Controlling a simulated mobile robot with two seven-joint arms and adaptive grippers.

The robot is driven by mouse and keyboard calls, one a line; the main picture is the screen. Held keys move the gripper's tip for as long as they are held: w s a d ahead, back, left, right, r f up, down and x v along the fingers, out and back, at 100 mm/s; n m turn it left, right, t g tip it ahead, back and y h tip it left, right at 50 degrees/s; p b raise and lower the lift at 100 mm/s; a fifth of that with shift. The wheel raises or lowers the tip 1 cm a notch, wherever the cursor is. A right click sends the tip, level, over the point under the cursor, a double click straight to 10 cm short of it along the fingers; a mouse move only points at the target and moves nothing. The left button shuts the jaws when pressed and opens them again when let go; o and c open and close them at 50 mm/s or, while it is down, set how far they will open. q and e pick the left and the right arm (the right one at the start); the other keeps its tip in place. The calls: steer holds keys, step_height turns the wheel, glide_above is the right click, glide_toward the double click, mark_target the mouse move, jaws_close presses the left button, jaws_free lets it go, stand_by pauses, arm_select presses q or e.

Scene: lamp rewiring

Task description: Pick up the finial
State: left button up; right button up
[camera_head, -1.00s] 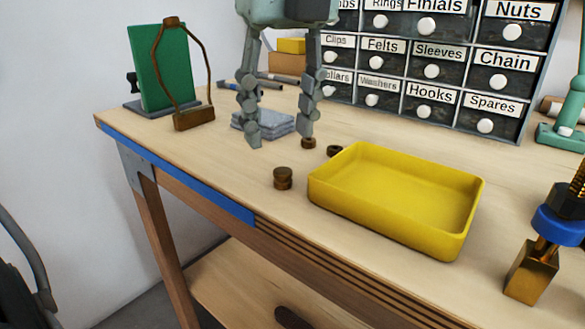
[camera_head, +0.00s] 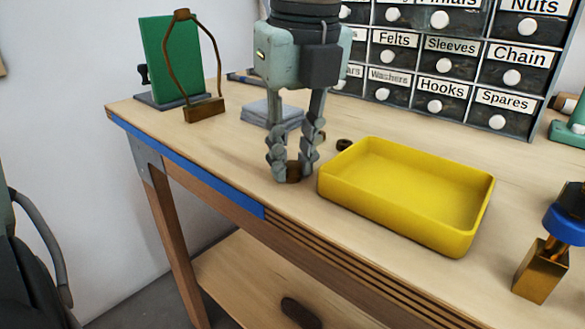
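A small brown turned piece (camera_head: 293,173), which looks like the finial, stands on the wooden bench near the front edge, just left of the yellow tray. My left gripper (camera_head: 293,175) points straight down over it, one finger on each side. The fingers are drawn close together and appear to press on its sides. They hide part of the piece. I see no clear gap between the piece and the bench. My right gripper is not in view.
The yellow tray (camera_head: 327,187) is empty. A dark ring (camera_head: 344,145) lies behind it. Grey folded cloths (camera_head: 258,113) lie behind my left gripper. A green panel (camera_head: 165,62) stands at left, labelled drawers (camera_head: 445,65) at back, a brass block with blue collar (camera_head: 541,268) at right.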

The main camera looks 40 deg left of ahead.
arm_select(q)
steer(key=shift+c, duration=0.7)
steer(key=shift+r, duration=0.1)
